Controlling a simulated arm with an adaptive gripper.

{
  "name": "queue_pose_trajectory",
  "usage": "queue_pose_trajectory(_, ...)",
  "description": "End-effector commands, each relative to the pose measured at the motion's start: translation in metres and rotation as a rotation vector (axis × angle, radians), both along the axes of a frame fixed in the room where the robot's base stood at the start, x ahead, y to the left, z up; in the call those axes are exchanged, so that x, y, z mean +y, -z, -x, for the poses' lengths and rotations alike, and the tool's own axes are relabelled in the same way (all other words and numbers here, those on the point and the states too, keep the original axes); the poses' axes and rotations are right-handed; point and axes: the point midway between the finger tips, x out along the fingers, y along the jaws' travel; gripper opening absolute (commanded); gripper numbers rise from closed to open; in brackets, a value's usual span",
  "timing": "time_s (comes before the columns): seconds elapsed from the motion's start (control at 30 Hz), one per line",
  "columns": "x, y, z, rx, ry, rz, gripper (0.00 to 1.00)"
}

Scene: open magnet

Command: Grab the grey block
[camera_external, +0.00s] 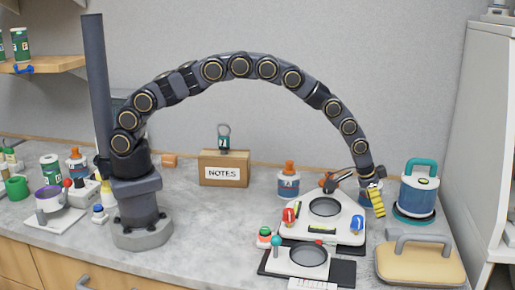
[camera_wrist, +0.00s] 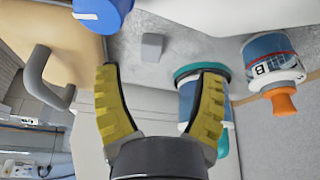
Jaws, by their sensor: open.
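The grey block (camera_wrist: 152,47) is a small plain cube on the grey counter. In the wrist view it lies at the upper middle, beyond my fingertips and between their two lines. My gripper (camera_wrist: 160,72) has two yellow ribbed fingers, spread wide, with nothing between them. In the external view my gripper (camera_external: 375,199) hangs at the end of the arched arm, between the white device and the teal-handled canister. I cannot make out the block in the external view.
The white device (camera_external: 345,230) with red and blue knobs stands left of my gripper. The teal-handled canister (camera_external: 417,192) is to its right. A tan case (camera_external: 418,265) with a grey handle lies in front. A bottle with an orange cap (camera_wrist: 272,70) stands near the canister.

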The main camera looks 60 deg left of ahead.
Motion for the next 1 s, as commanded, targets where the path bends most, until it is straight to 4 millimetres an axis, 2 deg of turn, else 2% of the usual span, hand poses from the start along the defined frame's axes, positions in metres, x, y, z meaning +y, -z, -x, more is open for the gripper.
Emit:
queue_pose_trajectory(0.13, -0.01, 0.013, -0.001, -0.009, 0.013, 0.006, 0.68)
queue_pose_trajectory(0.67, -0.021, 0.046, -0.016, -0.01, 0.012, 0.006, 0.68)
queue_pose_trajectory(1.0, -0.031, 0.078, -0.029, -0.01, 0.013, 0.005, 0.68)
